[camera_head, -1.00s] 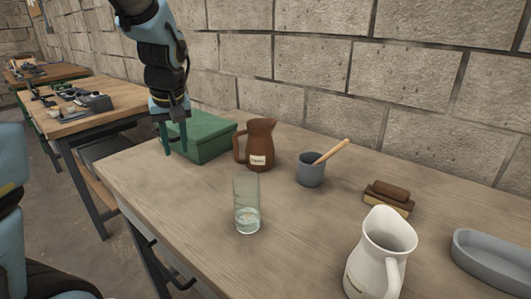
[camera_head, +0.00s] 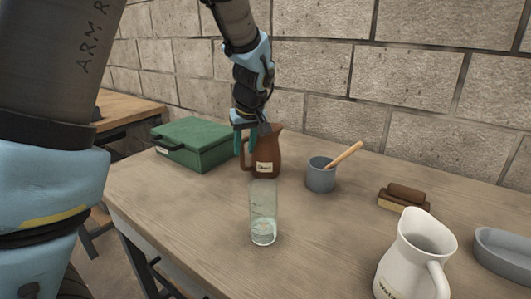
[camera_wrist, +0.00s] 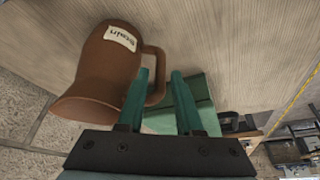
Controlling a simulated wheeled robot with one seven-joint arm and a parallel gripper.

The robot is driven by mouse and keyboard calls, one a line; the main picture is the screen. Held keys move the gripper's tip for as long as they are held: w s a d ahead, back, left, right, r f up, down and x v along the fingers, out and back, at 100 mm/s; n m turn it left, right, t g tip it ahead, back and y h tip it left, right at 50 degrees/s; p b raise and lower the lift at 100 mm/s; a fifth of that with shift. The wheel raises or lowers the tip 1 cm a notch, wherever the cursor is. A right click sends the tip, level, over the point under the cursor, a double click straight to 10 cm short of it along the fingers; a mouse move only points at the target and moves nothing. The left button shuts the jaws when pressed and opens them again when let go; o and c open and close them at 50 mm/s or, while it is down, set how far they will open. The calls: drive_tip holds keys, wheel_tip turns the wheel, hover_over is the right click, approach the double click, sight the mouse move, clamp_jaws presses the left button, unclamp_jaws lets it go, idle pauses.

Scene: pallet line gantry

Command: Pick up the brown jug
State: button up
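The brown jug (camera_head: 266,157) stands upright on the wooden table, with a pale label on its front and its handle on the left. In the wrist view the jug (camera_wrist: 101,65) appears upside down, its handle (camera_wrist: 158,62) at the right. My gripper (camera_head: 247,148) points down at the jug's handle side. In the wrist view my gripper (camera_wrist: 160,73) has its two teal fingers apart, with the handle's outer part showing between them. The left finger overlaps part of the handle. I cannot tell whether either finger touches it.
A green box (camera_head: 193,143) stands close left of the jug. A grey cup (camera_head: 320,177) with a wooden-handled tool (camera_head: 344,155) is at right. A clear glass (camera_head: 263,215) stands in front. A white jug (camera_head: 405,262), a brush (camera_head: 404,196) and a grey tray (camera_head: 503,252) lie further right.

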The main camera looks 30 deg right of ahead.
sight(243, 151)
drive_tip(key=p+x, duration=0.2)
drive_tip(key=x, duration=0.3)
drive_tip(key=shift+w+a, duration=0.1)
clamp_jaws()
drive_tip(key=shift+r, duration=0.1)
idle(1.2)
